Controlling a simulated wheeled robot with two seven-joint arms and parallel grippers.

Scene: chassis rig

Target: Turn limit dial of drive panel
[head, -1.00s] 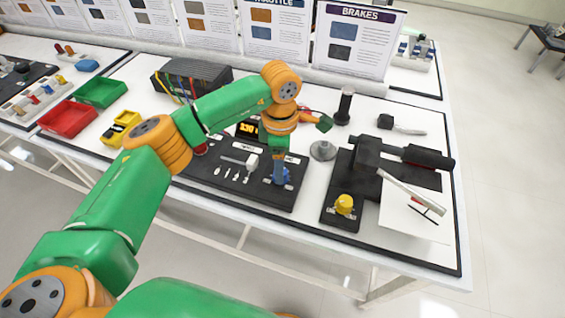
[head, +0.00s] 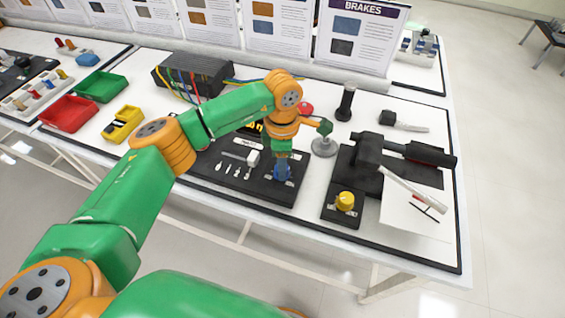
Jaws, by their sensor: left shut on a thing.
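The drive panel (head: 235,186) is a black slab lying on the white table, with a lit yellow display partly hidden behind my arm, a white slider and several small toggles. My left gripper (head: 282,176) points down at the panel's right end and is shut on the blue limit dial (head: 284,171). The gripper covers much of the dial, so its pointer and markings cannot be read. My right gripper is not in view.
A black block with a yellow knob (head: 345,201) stands just right of the panel. Beyond are a hammer-like tool (head: 370,152), a grey disc (head: 324,147) and a black cylinder (head: 346,102). Red (head: 69,115) and green (head: 101,87) bins stand left.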

